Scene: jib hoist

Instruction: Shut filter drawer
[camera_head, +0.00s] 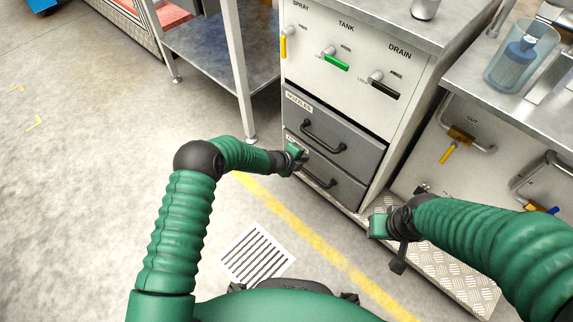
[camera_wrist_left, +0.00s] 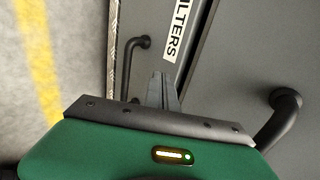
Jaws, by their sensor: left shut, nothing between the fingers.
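The filter drawer (camera_head: 345,188) is the lower of two grey drawers in the cabinet, with a black bar handle (camera_head: 320,177). Its front looks nearly in line with the drawer above; a small gap cannot be told. In the left wrist view its FILTERS label (camera_wrist_left: 175,30) and handle (camera_wrist_left: 129,65) show. My left gripper (camera_head: 300,153) is at the drawer's left side, fingers shut and empty. In the left wrist view its fingertips (camera_wrist_left: 162,78) point at the drawer front beside the handle; contact cannot be told. My right gripper (camera_head: 383,228) hangs right of the cabinet, its fingers unclear.
The NOZZLES drawer (camera_head: 335,135) sits directly above, its handle (camera_wrist_left: 285,105) near my left gripper. Valve levers are higher on the cabinet. A metal shelf table (camera_head: 215,60) stands at left. A tread-plate step (camera_head: 455,275) runs along the base.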

